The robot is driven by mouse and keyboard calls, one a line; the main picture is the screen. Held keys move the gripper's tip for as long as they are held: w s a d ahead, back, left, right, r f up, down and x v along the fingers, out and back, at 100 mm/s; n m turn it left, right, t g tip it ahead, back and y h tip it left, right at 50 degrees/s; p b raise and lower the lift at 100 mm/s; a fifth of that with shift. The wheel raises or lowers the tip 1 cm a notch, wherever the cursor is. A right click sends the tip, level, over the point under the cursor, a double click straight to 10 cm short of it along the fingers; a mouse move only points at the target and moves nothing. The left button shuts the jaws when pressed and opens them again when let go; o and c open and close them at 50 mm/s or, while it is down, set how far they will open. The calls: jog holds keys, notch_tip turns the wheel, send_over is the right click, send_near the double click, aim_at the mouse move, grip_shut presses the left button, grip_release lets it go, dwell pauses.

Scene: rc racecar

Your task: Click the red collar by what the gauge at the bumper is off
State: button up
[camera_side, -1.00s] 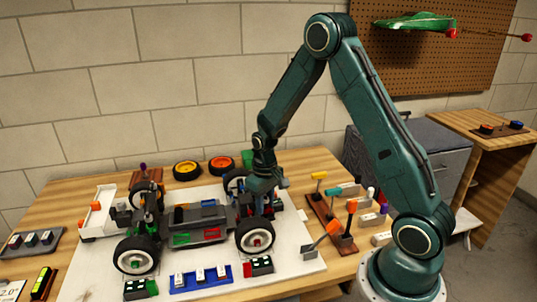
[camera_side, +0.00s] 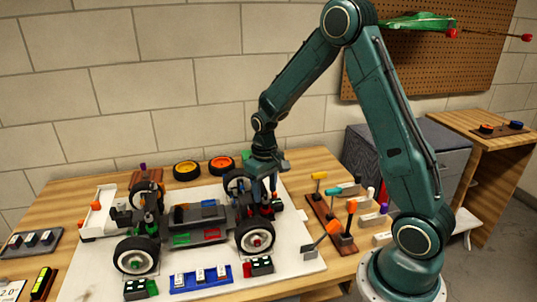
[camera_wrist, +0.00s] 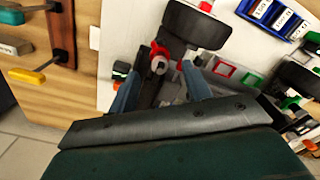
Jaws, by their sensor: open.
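My gripper (camera_side: 268,190) is over the right end of the racecar chassis (camera_side: 208,222), fingers pointing down. In the wrist view my gripper (camera_wrist: 160,86) shows two blue-grey fingers spread apart with nothing held between them. A red collar (camera_wrist: 158,62) with a pale centre lies just beyond and between the fingertips; I cannot tell whether they touch it. In the side view the red parts beneath the gripper are partly hidden by the fingers and wheel. A card reading about 2.0° (camera_side: 12,291) is cut off at the lower left. I cannot read any gauge at the bumper.
The car stands on a white board (camera_side: 290,262). A blue tray (camera_side: 200,285) of labelled blocks lies in front. A rack of coloured-handled tools (camera_side: 325,222) stands right of the car. Yellow (camera_side: 187,171) and orange (camera_side: 221,164) rings lie behind.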

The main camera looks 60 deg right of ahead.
notch_tip(320, 180, up, 9)
dwell(0.4)
jog(key=s+a+r+n+t, duration=0.1)
jog(key=s+a+r+t, duration=0.2)
jog(key=s+a+r, duration=0.65)
jog(key=s+a+r+n+t, duration=0.1)
jog(key=s+a+r+t, duration=0.1)
jog(key=s, duration=0.9)
jog(key=shift+s+r+t, duration=0.2)
jog(key=shift+r+t, duration=0.1)
jog(key=shift+r, duration=0.2)
